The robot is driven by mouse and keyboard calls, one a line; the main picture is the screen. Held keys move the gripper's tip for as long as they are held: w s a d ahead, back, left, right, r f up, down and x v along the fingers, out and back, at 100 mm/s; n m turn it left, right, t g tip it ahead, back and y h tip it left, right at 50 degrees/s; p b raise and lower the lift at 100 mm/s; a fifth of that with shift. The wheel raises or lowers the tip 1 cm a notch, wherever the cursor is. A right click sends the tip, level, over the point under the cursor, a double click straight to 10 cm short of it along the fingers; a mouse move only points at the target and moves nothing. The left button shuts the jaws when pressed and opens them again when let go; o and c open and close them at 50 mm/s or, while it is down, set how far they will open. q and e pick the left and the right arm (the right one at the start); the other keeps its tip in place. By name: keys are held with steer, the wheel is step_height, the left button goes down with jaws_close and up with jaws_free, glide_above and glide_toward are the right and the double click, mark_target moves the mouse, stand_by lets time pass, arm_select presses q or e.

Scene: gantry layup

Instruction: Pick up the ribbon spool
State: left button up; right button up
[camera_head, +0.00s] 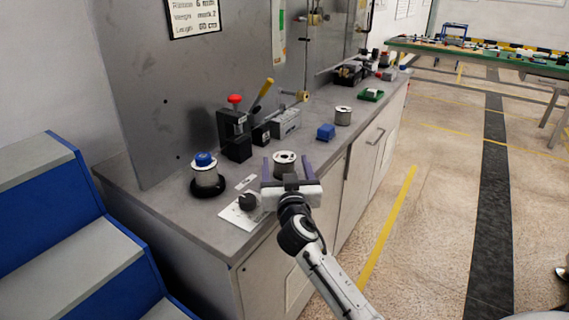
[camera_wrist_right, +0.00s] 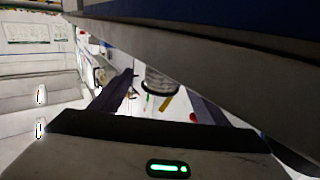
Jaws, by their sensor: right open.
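A metal-coloured spool (camera_head: 284,158) with a pale top flange and a dark centre hole stands upright on the grey counter. My right gripper (camera_head: 287,165) is open, with one finger to each side of this spool in the head view. In the right wrist view, the spool (camera_wrist_right: 160,82) shows beyond and between the spread dark fingers of the right gripper (camera_wrist_right: 160,95). I cannot tell whether the fingers touch it. Its lower part is hidden by the gripper in the head view. My left gripper is not in view.
Another spool (camera_head: 343,116) and a blue block (camera_head: 326,131) stand farther along the counter (camera_head: 190,213). A red-knobbed black device (camera_head: 235,132) stands behind. A black knob (camera_head: 247,201) lies near the front.

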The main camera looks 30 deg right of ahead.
steer(key=shift+x, duration=1)
steer(key=shift+c, duration=0.2)
steer(key=c, duration=1.3)
